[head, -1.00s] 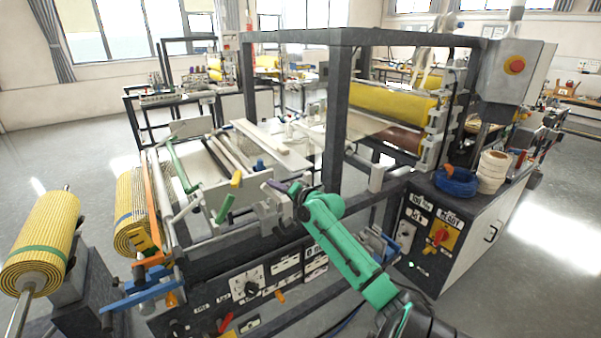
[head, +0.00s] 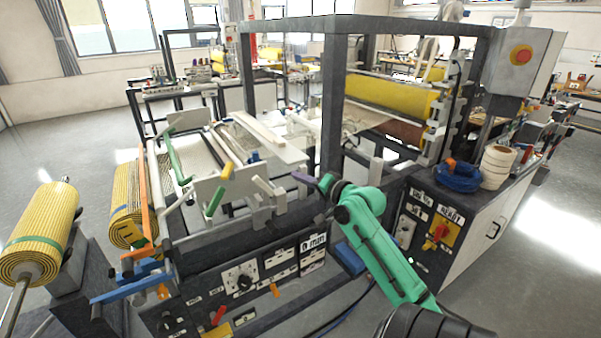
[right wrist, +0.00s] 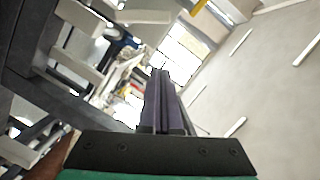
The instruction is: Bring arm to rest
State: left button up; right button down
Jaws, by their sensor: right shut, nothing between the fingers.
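My right arm comes in from the lower right of the head view, with green links. Its gripper (head: 312,180) is raised over the front of the lamination machine (head: 345,100), left of the dark frame post. In the right wrist view the purple fingers (right wrist: 163,100) are pressed together with nothing between them. My left gripper is in neither view.
A yellow roll (head: 390,100) sits inside the machine frame. A yellow mesh roll (head: 38,235) stands at the far left. The control box with a red button (head: 521,54) is at upper right. A blue coil (head: 458,176) and white tape rolls (head: 497,165) lie on the right cabinet.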

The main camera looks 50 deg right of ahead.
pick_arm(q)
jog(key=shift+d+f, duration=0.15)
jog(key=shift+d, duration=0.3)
pick_arm(e)
jog(key=shift+w+a+r, duration=0.1)
jog(key=shift+w+a, duration=0.1)
jog(key=shift+a, duration=0.1)
